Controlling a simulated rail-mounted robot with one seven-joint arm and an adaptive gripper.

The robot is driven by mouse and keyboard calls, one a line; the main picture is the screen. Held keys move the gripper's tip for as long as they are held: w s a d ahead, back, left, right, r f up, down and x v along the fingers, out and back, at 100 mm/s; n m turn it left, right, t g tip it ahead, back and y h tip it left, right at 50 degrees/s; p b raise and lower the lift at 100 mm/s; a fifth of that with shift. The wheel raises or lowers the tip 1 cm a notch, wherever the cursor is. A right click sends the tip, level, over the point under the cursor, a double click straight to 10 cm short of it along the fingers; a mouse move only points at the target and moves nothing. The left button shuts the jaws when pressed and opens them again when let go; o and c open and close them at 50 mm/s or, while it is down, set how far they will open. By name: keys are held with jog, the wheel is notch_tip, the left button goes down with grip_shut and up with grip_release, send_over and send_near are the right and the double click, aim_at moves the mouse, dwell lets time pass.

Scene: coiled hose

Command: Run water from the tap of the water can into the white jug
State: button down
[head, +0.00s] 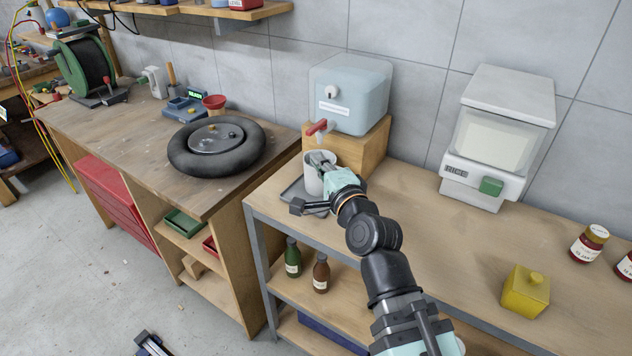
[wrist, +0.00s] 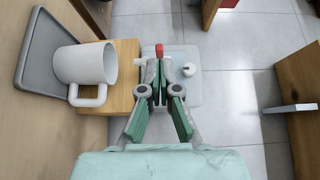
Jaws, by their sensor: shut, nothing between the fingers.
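The pale blue water can (head: 352,95) stands on a wooden block (head: 365,150) against the wall. Its tap has a red lever (head: 317,127), which also shows in the wrist view (wrist: 159,50) just beyond my fingertips. The white jug (head: 310,182) stands below the tap on a grey tray (head: 290,193). In the wrist view the jug (wrist: 85,65) is left of my fingers, with its handle towards me. My gripper (wrist: 160,66) is shut and empty, in front of the can near the tap. In the head view it partly hides the jug. I see no water stream.
Bottles (head: 292,257) stand on the lower shelf. The bench between block and dispenser is clear.

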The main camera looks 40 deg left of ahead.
jog(key=s+b, duration=0.1)
jog(key=b, duration=0.1)
jog(key=s+b, duration=0.1)
jog(key=b, duration=0.2)
jog(key=shift+s+d, duration=0.1)
jog(key=shift+d, duration=0.2)
dwell(0.4)
